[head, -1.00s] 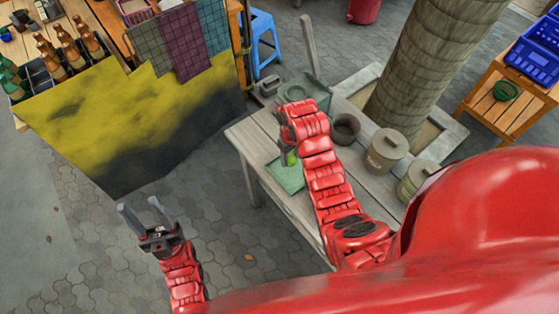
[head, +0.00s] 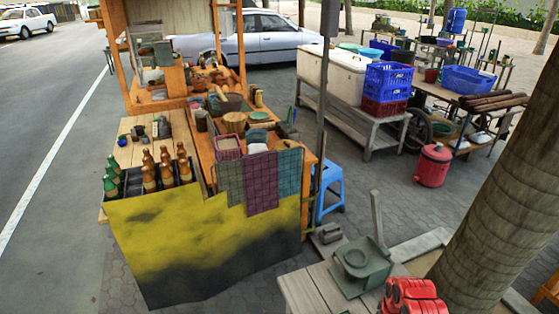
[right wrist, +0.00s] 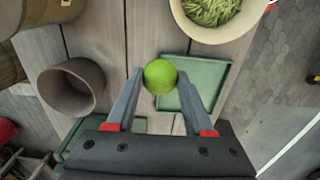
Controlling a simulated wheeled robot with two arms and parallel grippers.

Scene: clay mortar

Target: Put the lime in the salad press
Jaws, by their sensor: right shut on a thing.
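The lime (right wrist: 160,77) is bright green and round, held between the fingertips of my right gripper (right wrist: 160,78) in the right wrist view. In the head view only red links of my right arm show at the bottom right; its gripper and the lime are out of view. A green device with a raised handle (head: 362,266), which looks like the salad press, stands on the grey wooden table at the lower middle of the head view. In the right wrist view a flat green tray (right wrist: 206,72) lies beyond the lime, on the boards below. My left gripper is out of view.
In the right wrist view a brown clay pot (right wrist: 72,86) stands left and a bowl of shredded greens (right wrist: 209,14) at the top. In the head view a small grey block (head: 329,233) lies behind the table (head: 305,290); a tree trunk (head: 500,190) rises to the right.

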